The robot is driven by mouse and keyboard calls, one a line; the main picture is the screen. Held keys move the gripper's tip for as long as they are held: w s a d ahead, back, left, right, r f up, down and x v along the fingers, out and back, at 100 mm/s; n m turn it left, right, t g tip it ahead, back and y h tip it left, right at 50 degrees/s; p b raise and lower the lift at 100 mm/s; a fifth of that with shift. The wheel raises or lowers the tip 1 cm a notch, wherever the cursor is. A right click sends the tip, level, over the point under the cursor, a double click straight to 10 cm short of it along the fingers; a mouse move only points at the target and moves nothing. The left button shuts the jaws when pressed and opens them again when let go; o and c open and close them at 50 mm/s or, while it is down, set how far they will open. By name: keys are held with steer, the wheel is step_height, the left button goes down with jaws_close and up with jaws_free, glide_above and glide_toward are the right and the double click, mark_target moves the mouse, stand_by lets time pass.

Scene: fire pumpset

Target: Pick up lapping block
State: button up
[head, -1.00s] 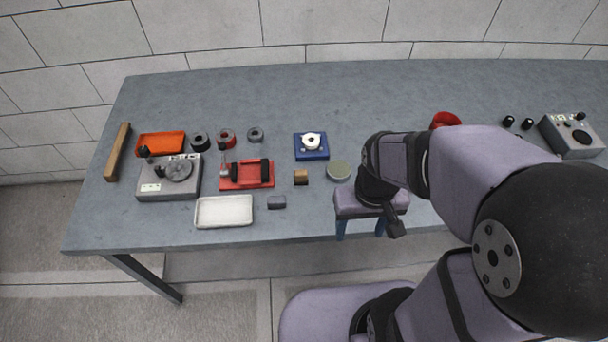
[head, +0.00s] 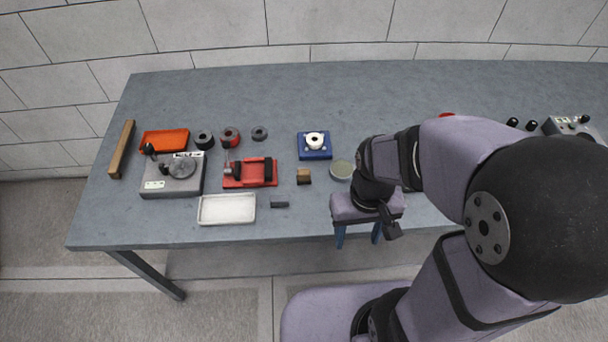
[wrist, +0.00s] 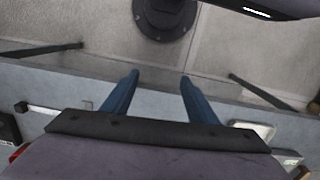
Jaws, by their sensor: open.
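I cannot tell for sure which piece is the lapping block. A small dark grey block (head: 279,204) lies near the table's front edge, right of the white tray. A small brown block (head: 303,176) sits behind it, and a round grey-green disc (head: 340,169) lies right of that. My gripper (head: 358,236) is at the table's front edge, right of these pieces, with its blue fingers pointing down. In the wrist view my gripper (wrist: 160,82) shows its two fingers wide apart, with nothing between them.
A white tray (head: 227,220), red fixture (head: 262,181), grey dial instrument (head: 158,187), orange tray (head: 164,150) and several rings stand to the left. A blue fixture (head: 314,155) stands behind the disc. A grey control box (head: 560,126) is at far right.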

mark_target(304, 171)
steer(key=w+a+f, duration=0.2)
steer(key=w, duration=0.1)
steer(key=w+a+f+n+g, duration=0.1)
steer(key=w+a+f, duration=0.1)
steer(key=w, duration=0.2)
steer(key=w+a+f+n+p, duration=0.1)
steer(key=w+a+f, duration=0.1)
steer(key=w, duration=0.2)
steer(key=shift+a+h, duration=0.25)
steer(key=shift+h, duration=0.05)
steer(key=shift+m+t, duration=0.3)
steer(key=w, duration=0.2)
steer(key=w+a, duration=0.1)
steer(key=w, duration=0.1)
steer(key=w+a, duration=0.1)
steer(key=w, duration=0.1)
steer(key=shift+w+r, duration=0.2)
steer(key=shift+w, duration=0.15)
steer(key=shift+m+t, duration=0.6)
steer(key=shift+m, duration=0.3)
steer(key=w+r, duration=0.1)
steer(key=w, duration=0.1)
steer(key=w+a+r, duration=0.1)
steer(key=w+r, duration=0.2)
steer(key=w, duration=0.1)
steer(key=shift+a+r, duration=0.2)
steer(key=shift+r, duration=0.05)
